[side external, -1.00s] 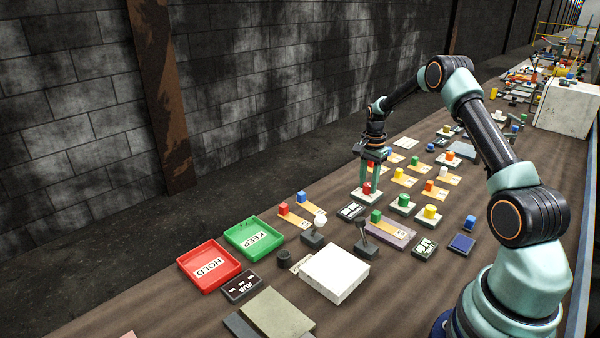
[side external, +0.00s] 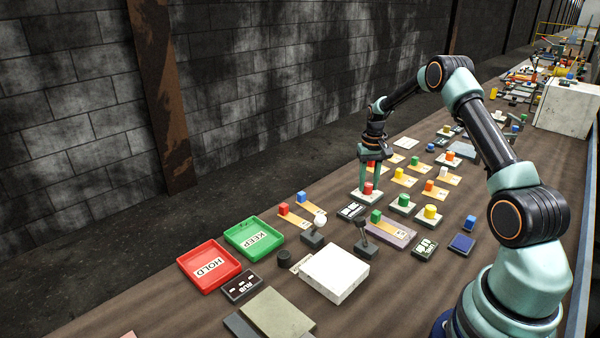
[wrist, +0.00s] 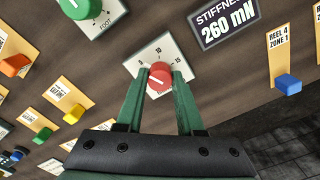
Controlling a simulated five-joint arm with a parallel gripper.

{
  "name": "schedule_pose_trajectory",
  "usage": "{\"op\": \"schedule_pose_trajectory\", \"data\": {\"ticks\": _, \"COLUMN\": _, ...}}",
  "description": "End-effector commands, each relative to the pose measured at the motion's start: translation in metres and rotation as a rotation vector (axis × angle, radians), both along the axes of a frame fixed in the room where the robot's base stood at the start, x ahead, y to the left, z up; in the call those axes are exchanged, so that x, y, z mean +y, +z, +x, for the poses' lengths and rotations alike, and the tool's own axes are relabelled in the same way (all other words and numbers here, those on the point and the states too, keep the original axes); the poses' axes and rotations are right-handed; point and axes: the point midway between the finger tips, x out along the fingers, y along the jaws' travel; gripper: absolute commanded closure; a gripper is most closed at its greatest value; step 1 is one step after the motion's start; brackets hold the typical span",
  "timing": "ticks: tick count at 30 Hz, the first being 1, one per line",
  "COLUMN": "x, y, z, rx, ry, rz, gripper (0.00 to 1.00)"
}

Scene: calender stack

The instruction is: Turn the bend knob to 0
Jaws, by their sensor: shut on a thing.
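A round red knob (side external: 368,189) with a white line across its top sits on a pale square dial plate (side external: 362,198). In the wrist view the red knob (wrist: 159,77) is between the two green fingers of my gripper (wrist: 160,80), which is shut on it. The dial plate (wrist: 142,60) shows marks 5, 10 and 15 around the knob. The 0 mark and the plate's name are not readable, the lower part being behind the fingers. The white line slants from upper left to lower right. In the side view my gripper (side external: 371,180) points down onto the knob.
A dark display (wrist: 223,22) beside the dial reads STIFFNESS 260 mN. A green knob (wrist: 79,5) is on a neighbouring plate. Several coloured blocks on orange tags, a green KEEP tray (side external: 235,228) and a red HOLD tray (side external: 190,257) share the brown bench.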

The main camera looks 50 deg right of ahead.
Motion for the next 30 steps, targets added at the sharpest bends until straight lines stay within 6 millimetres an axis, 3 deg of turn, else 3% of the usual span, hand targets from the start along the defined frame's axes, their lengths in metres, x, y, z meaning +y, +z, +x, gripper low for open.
{"op": "schedule_pose_trajectory", "data": {"ticks": 30, "x": -0.0007, "y": 0.0017, "z": 0.0002, "rx": -0.001, "ry": 0.927, "rz": 0.0, "gripper": 1.0}}
